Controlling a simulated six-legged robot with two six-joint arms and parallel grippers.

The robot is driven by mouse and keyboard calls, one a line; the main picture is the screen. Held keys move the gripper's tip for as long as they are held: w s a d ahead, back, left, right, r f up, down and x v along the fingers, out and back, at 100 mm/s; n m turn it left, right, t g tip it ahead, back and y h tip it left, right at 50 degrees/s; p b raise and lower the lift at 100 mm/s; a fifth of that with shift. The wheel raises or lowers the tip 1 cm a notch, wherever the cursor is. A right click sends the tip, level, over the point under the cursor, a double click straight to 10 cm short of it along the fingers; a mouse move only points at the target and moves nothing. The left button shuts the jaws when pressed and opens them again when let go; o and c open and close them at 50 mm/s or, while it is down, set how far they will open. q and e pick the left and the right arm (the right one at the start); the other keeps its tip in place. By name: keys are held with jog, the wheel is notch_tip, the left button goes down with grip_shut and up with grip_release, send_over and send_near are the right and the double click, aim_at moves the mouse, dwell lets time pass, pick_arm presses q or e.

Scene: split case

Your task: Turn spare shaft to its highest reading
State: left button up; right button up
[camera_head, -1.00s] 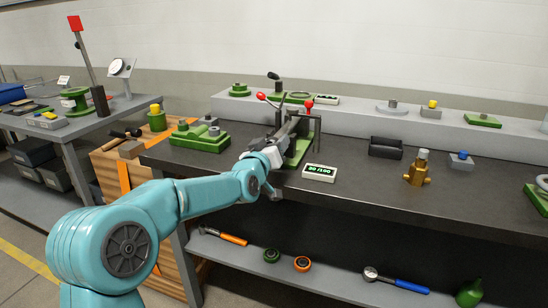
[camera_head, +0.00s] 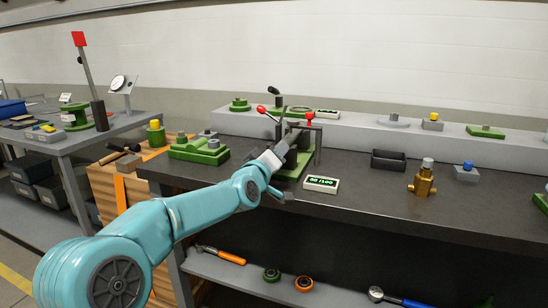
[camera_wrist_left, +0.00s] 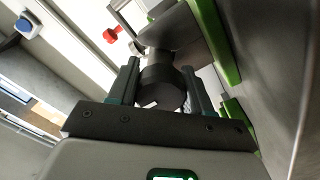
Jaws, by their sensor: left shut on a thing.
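A green-based fixture (camera_head: 298,169) with red-knobbed levers stands at the front edge of the dark bench. My left gripper (camera_wrist_left: 160,82) is shut on a dark round shaft end (camera_wrist_left: 161,92) at the fixture in the left wrist view, one finger on each side of it. I take this as the spare shaft; its far part is hidden. In the head view my left gripper (camera_head: 280,152) reaches the fixture and hides the shaft. A white display (camera_head: 321,185) beside it has green digits that look like 30 /100. My right gripper is not in view.
A brass fitting (camera_head: 424,180), a black bin (camera_head: 388,160) and a blue-topped block (camera_head: 466,172) stand to the right. A green block (camera_head: 199,151) sits left of the fixture.

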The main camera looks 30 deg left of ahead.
pick_arm(q)
jog(key=shift+w+d+f, duration=0.1)
jog(key=shift+d+f, duration=0.1)
jog(key=shift+f, duration=0.2)
jog(key=o, duration=1)
jog(key=shift+o, duration=0.2)
jog(key=shift+a+r, duration=0.1)
jog(key=shift+r, duration=0.15)
jog(key=v, duration=1.6)
jog(key=shift+s, duration=0.25)
